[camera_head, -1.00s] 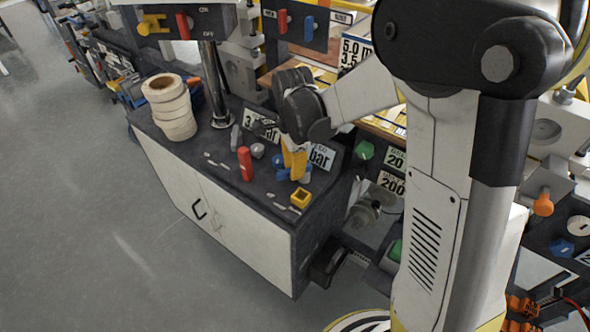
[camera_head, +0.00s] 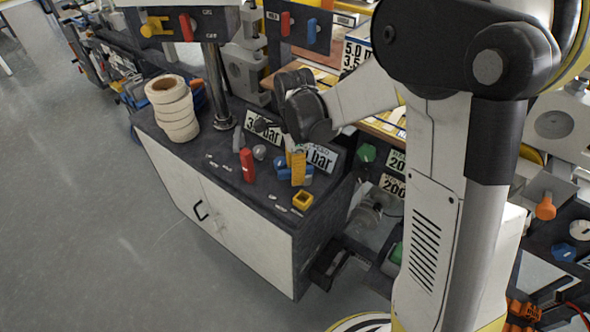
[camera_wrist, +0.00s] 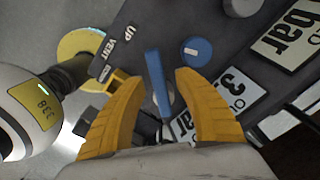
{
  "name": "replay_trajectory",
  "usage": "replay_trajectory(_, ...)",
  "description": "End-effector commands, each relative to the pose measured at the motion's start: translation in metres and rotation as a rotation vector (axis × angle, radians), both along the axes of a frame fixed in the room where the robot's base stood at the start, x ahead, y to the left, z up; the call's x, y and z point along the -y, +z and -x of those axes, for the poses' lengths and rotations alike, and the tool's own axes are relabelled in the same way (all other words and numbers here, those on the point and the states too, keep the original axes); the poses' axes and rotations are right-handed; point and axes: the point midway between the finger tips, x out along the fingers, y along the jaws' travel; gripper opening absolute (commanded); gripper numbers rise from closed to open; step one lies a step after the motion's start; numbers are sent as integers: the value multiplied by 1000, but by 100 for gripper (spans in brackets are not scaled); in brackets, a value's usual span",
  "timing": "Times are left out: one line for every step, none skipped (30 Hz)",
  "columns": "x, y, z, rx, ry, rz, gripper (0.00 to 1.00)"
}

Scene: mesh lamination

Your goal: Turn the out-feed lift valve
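A blue lever (camera_wrist: 158,80), which looks like the lift valve's handle, stands on a dark panel in the wrist view. A plate marked UP and VENT (camera_wrist: 116,50) lies left of it. My gripper (camera_wrist: 156,76) is open, with its yellow fingers on either side of the lever; I cannot tell whether either finger touches it. In the head view my gripper (camera_head: 295,166) is low over the dark top of the white cabinet (camera_head: 240,225), with blue parts (camera_head: 284,174) beside the fingers.
A blue round knob (camera_wrist: 195,52) is right of the lever. A red upright handle (camera_head: 247,165) and a small yellow square block (camera_head: 302,200) stand nearby. Pressure signs (camera_head: 318,158) are behind the gripper. White rolls (camera_head: 172,107) are stacked at the cabinet's left. The floor in front is clear.

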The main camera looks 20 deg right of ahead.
Motion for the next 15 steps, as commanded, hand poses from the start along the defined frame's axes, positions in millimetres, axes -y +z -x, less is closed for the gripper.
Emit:
replay_trajectory(0,0,0,0,0,0,38)
replay_trajectory(0,0,0,0,0,0,38)
replay_trajectory(0,0,0,0,0,0,38)
replay_trajectory(0,0,0,0,0,0,38)
replay_trajectory(0,0,0,0,0,0,38)
replay_trajectory(0,0,0,0,1,0,38)
replay_trajectory(0,1,0,0,1,0,38)
replay_trajectory(0,1,0,0,1,0,38)
replay_trajectory(0,4,0,0,1,0,38)
replay_trajectory(0,6,0,0,1,0,38)
replay_trajectory(0,9,0,0,1,0,38)
replay_trajectory(0,15,0,0,1,0,38)
replay_trajectory(0,20,0,0,1,0,38)
replay_trajectory(0,26,0,0,1,0,38)
replay_trajectory(0,35,0,0,1,0,38)
